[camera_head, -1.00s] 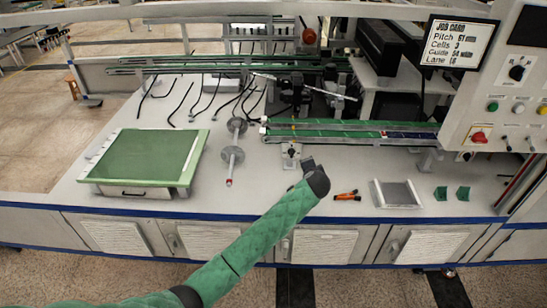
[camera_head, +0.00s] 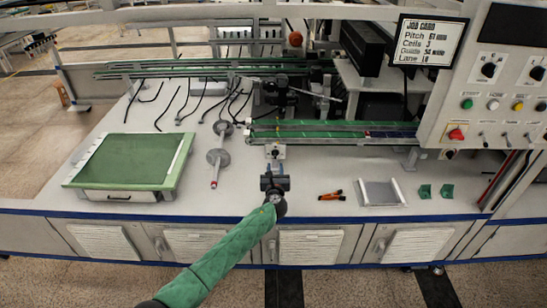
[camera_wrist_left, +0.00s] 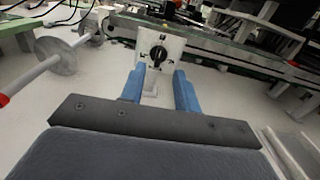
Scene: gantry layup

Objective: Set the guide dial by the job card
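The guide dial is a black knob on a small white plate (camera_wrist_left: 158,47) at the front of the rail machine. In the head view the same plate (camera_head: 275,152) stands just beyond my left gripper (camera_head: 275,172). In the left wrist view my left gripper (camera_wrist_left: 160,78) has its two blue fingers apart, with nothing between them. The fingers point at the dial and appear short of it. The job card (camera_head: 428,41) is a screen at the upper right, listing Pitch, Cells, Guide and Lane; Guide looks like 54 mm, in small print. My right gripper is out of view.
Right are orange-black pliers (camera_head: 331,195), a grey plate (camera_head: 381,193) and green blocks (camera_head: 425,191). A control panel (camera_head: 490,105) with buttons rises far right.

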